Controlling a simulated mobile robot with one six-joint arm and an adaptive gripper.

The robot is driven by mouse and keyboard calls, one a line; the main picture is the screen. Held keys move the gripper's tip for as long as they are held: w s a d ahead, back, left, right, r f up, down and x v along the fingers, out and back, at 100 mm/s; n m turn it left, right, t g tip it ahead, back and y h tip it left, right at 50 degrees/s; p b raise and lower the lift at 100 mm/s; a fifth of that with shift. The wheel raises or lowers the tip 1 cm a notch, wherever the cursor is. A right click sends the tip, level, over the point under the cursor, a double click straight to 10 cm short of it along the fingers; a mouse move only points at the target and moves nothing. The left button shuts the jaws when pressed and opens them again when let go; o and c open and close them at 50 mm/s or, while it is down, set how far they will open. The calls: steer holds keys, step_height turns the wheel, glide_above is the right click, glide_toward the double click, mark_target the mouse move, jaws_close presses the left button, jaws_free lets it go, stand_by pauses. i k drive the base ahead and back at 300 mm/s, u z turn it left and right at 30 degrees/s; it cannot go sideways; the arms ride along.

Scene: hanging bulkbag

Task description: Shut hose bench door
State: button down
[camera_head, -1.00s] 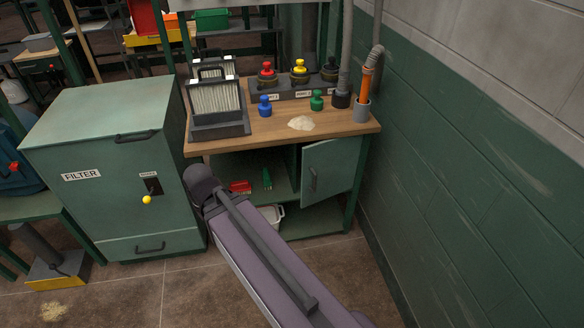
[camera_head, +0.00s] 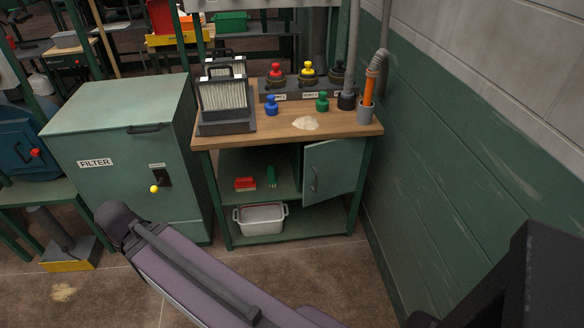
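The hose bench (camera_head: 290,127) stands against the wall, with a wooden top and green frame. Its green door (camera_head: 340,165) is at the right of the space under the top, with a dark vertical handle (camera_head: 313,180) near its left edge. The door looks ajar, its right edge by the right front leg; the exact angle is hard to tell. My arm crosses the bottom of the view, well short of the door. My gripper's fingers do not show. A dark angular shape fills the lower right corner, perhaps part of my arm.
Left of the door, an open shelf holds a red brush (camera_head: 245,184) and a green brush (camera_head: 271,176). A white bin (camera_head: 260,219) sits below. A green filter cabinet (camera_head: 125,165) stands left. The green wall (camera_head: 460,170) is close on the right. Floor before the bench is clear.

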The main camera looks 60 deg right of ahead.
mark_target(331, 168)
steer(key=z, duration=0.55)
steer(key=k, duration=0.1)
steer(key=u, duration=1.85)
steer(key=i, duration=0.5)
steer(key=z, duration=3.2)
steer(key=i, duration=0.1)
steer(key=u, duration=0.85)
